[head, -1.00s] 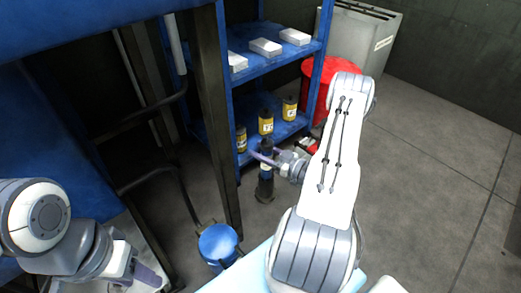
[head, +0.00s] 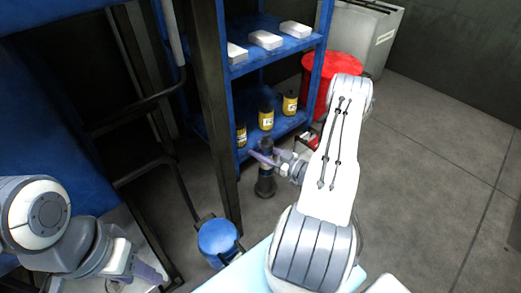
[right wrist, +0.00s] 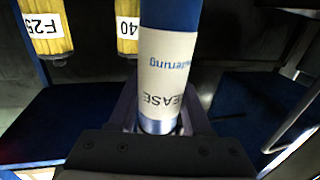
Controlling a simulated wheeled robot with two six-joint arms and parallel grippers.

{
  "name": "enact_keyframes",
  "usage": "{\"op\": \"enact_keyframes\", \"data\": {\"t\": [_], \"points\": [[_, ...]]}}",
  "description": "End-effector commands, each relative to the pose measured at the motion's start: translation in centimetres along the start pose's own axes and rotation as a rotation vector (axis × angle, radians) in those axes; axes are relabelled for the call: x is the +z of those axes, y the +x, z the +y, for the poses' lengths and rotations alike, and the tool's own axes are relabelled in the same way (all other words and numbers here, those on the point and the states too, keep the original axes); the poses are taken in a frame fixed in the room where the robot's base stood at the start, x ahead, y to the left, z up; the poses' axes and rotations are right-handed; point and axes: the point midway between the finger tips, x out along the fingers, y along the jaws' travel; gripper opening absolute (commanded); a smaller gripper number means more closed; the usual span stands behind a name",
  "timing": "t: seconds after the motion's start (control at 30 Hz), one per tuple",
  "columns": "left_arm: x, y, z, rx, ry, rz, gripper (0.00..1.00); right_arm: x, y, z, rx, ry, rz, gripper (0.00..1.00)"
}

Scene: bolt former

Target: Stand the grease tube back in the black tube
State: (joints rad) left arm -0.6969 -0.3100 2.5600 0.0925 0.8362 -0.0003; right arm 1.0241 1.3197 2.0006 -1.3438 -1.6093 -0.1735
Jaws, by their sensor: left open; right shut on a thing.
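The grease tube is dark blue with a cream label in the right wrist view (right wrist: 168,75). It also shows as a dark upright cylinder in the head view (head: 266,146). My right gripper (head: 263,158) is shut on it, with a finger on each side of its lower part in the wrist view. The black tube (head: 265,188) stands upright on the floor, directly below the held grease tube in the head view. I cannot tell whether the tube's lower end is inside it. My left gripper (head: 145,276) is open and empty at the lower left.
A blue shelf unit (head: 275,58) with white boxes and yellow-labelled bottles (head: 266,117) stands behind. A red bin (head: 330,72) is beside it. A blue container (head: 217,238) stands front left, near a dark post (head: 212,100). The floor at right is clear.

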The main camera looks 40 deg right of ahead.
Motion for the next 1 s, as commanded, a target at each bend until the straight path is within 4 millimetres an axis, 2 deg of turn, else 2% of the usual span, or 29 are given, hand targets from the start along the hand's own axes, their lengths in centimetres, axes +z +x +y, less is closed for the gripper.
{"op": "enact_keyframes", "data": {"t": [0.6,0.93,0.97,1.0], "points": [[0.1,1.2,-0.1,0.000,0.000,0.000,0.50,1.9,0.0,0.0,0.000,-0.002,0.002,0.00],[0.1,1.3,-0.1,0.000,0.000,0.000,0.50,1.9,0.0,0.0,0.000,-0.002,0.002,0.00],[0.1,1.3,-0.1,0.000,0.000,0.000,0.50,1.9,0.0,0.0,0.000,-0.002,0.002,0.56],[0.1,1.3,-0.1,0.000,0.000,0.000,0.50,2.0,0.0,0.0,0.000,-0.001,0.002,0.72]]}}
